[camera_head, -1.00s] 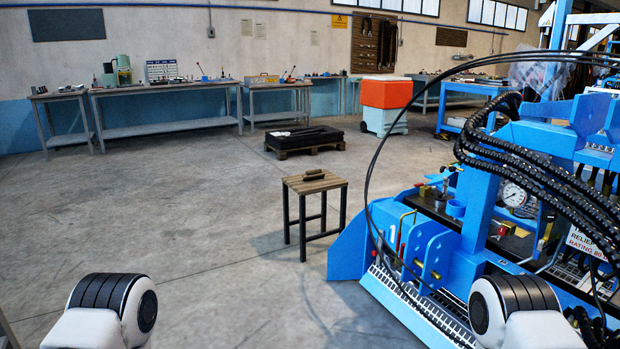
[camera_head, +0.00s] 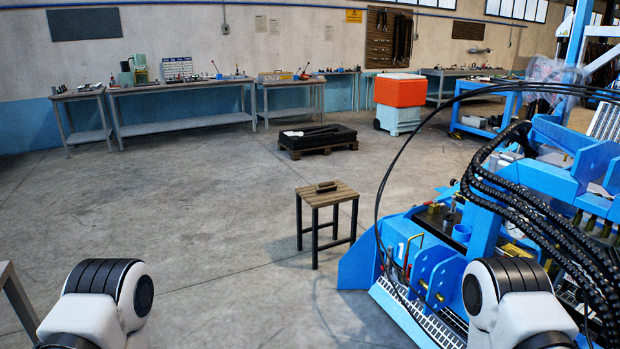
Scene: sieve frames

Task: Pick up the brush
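A small dark brown brush (camera_head: 326,186) lies on the wooden top of a stool (camera_head: 338,198) with dark legs. The stool stands on the floor at the picture's middle, some way ahead of me. White and black parts of my two arms show at the bottom left and bottom right. Neither gripper is in the picture, and nothing of mine touches the brush.
A large blue machine (camera_head: 410,258) with black hoses stands just right of the stool. A pallet with a black load (camera_head: 318,138), an orange and white bin (camera_head: 398,103) and workbenches (camera_head: 180,121) stand behind. A table edge (camera_head: 8,275) shows at lower left. The floor between is clear.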

